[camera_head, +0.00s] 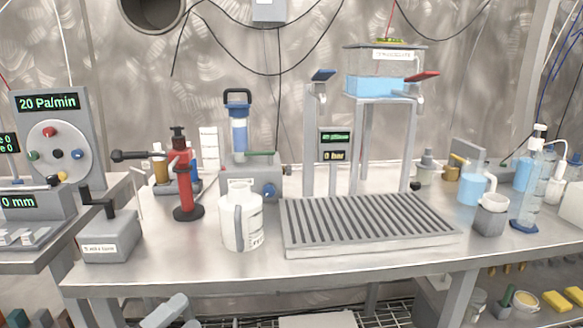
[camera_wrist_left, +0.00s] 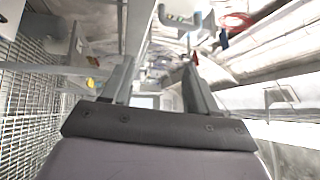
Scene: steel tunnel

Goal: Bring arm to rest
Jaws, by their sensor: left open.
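My left gripper (camera_wrist_left: 158,78) shows in the left wrist view with its two grey fingers apart and nothing between them. In the head view a grey part of my left gripper (camera_head: 166,312) shows at the bottom edge, low in front of the steel bench (camera_head: 150,268). It is apart from the things on the bench. My right gripper is in neither view.
The bench carries a white jug (camera_head: 240,222), a slatted drain tray (camera_head: 368,222), a red hand pump (camera_head: 184,185), a grey crank box (camera_head: 108,236) and a blue-filled tank (camera_head: 376,86). Yellow blocks (camera_head: 557,302) lie below at right. A mesh panel (camera_wrist_left: 25,105) stands left in the wrist view.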

